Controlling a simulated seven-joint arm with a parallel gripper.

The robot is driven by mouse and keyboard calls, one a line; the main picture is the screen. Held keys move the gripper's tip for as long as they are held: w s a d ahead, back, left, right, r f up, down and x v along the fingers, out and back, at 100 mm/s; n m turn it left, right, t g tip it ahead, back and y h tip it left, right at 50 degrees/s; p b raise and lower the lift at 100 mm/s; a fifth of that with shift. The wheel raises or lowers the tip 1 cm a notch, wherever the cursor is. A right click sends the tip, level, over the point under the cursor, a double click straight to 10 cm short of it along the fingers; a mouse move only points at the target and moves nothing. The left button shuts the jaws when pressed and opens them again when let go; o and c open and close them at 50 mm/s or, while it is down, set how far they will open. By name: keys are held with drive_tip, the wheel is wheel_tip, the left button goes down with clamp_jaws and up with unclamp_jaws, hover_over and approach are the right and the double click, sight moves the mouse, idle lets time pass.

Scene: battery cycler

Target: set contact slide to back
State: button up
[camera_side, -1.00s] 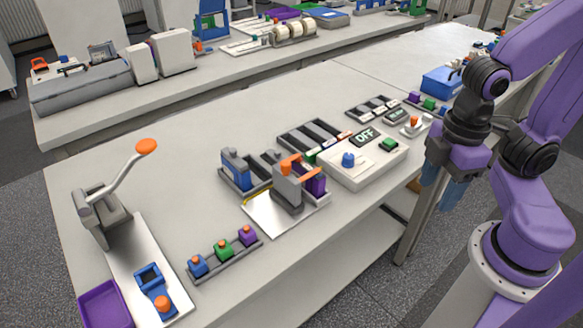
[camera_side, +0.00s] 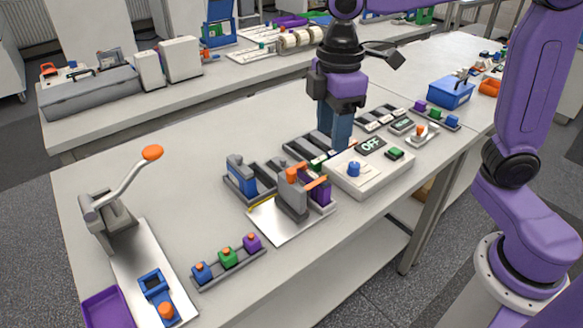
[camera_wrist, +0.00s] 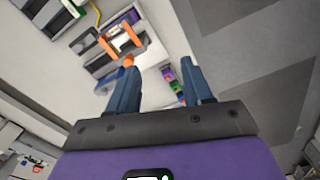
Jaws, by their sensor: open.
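The likely contact slide is a grey upright block with orange parts (camera_side: 292,193), standing on a metal plate (camera_side: 269,222) near the table's front edge. A purple block stands close behind it at the right. I cannot tell the slide's position along its travel. Orange bars of what looks like this unit show in the wrist view (camera_wrist: 121,40). My gripper (camera_side: 336,146) points down with blue fingers, behind and to the right of the slide, near the white box. In the wrist view my gripper (camera_wrist: 159,62) is open with nothing between its fingers.
The white box (camera_side: 370,182) with an OFF display and blue knob stands right of the slide. A dark tray with a blue block (camera_side: 240,178) is left of it. A lever press (camera_side: 110,216) and a rack of coloured cells (camera_side: 228,259) are at front left.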

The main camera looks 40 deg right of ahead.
wheel_tip(320, 180, up, 3)
hover_over(291, 170)
drive_tip(key=shift+n, duration=0.4)
wheel_tip(291, 170, down, 17)
drive_tip(key=shift+f, duration=0.15)
